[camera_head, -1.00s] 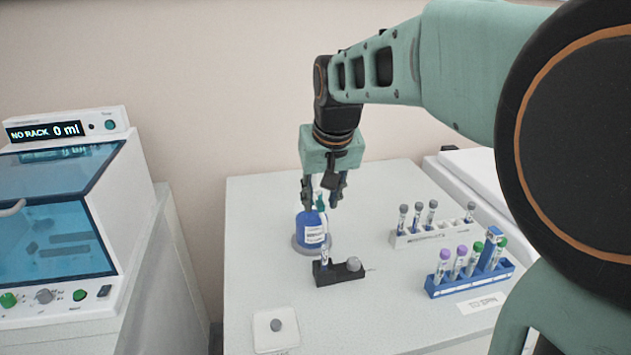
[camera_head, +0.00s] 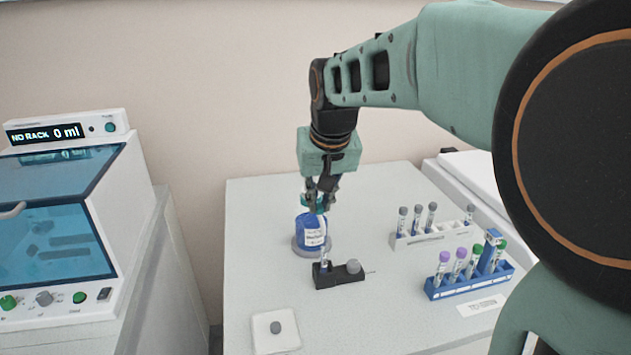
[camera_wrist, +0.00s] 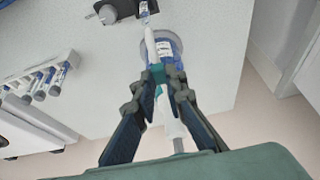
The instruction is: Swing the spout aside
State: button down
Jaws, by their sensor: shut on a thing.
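A blue bottle with a white label (camera_head: 312,232) stands on a round grey base on the white table. It also shows in the wrist view (camera_wrist: 172,50), partly hidden by my gripper. My gripper (camera_head: 318,203) points down at the bottle's top. In the wrist view its fingertips (camera_wrist: 160,78) are shut on the teal spout head. The white spout (camera_wrist: 150,42) runs from the teal part toward a small tube (camera_head: 324,264) in a black holder (camera_head: 338,275). In the head view my fingers hide most of the spout.
A white rack (camera_head: 430,235) and a blue rack (camera_head: 470,282) with capped tubes stand to the right. A machine with a blue window (camera_head: 55,235) stands left. The table between is clear.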

jog(key=w+a+m+g+h+p, duration=0.1)
jog(key=w+a+m+h+p, duration=0.1)
jog(key=a+m, duration=0.6)
jog(key=shift+w+m+h+p, duration=0.25)
jog(key=shift+m+h+p, duration=0.4)
jog(key=shift+m+h, duration=0.55)
jog(key=shift+a+m, duration=0.1)
jog(key=shift+m, duration=0.2)
jog(key=c, duration=2)
grip_release()
jog(key=shift+o, duration=0.2)
jog(key=v, duration=1.2)
jog(key=shift+d+r, duration=0.15)
jog(key=shift+d, duration=0.1)
jog(key=shift+w+y, duration=0.1)
jog(key=shift+y, duration=0.2)
